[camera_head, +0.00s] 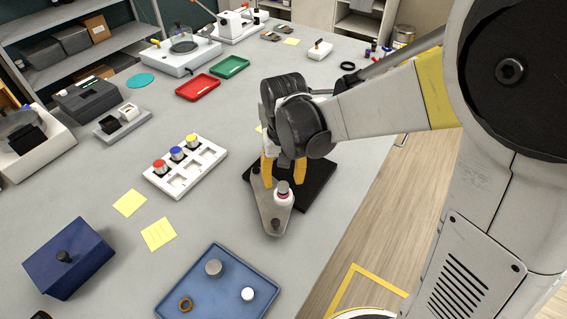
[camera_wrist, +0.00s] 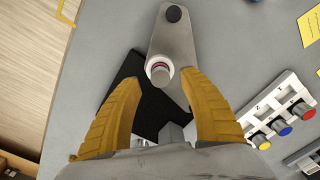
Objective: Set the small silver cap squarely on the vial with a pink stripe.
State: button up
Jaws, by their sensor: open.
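The white vial with a pink stripe (camera_head: 283,199) stands upright in a grey metal holder (camera_head: 272,213); it also shows in the wrist view (camera_wrist: 153,63). A small silver cap (camera_head: 283,187) is on top of the vial and shows as a grey disc in the wrist view (camera_wrist: 160,76). Whether it sits fully square, I cannot tell. My gripper (camera_head: 284,172) is open, with its yellow fingers (camera_wrist: 160,82) apart and empty. It is just behind the vial in the head view, and neither finger appears to touch the cap.
A black mat (camera_head: 318,182) lies under the holder. A blue tray (camera_head: 222,254) at the front holds a grey cylinder (camera_head: 213,267), a white cap (camera_head: 248,293) and a brass ring (camera_head: 185,304). A white rack (camera_head: 184,184) with coloured-cap vials stands left. Bare table lies between them.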

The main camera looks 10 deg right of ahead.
aim_at(284, 186)
notch_tip(284, 186, up, 9)
jog(key=shift+r, duration=0.15)
dwell(0.4)
jog(key=s+d+f+t+b, duration=0.2)
jog(key=s+d+t+b, duration=0.2)
jog(key=s+d+t, duration=0.3)
jog(key=s+d, duration=0.2)
jog(key=s, duration=0.1)
jog(key=shift+s+d, duration=0.25)
jog(key=shift+s, duration=0.05)
dwell(0.7)
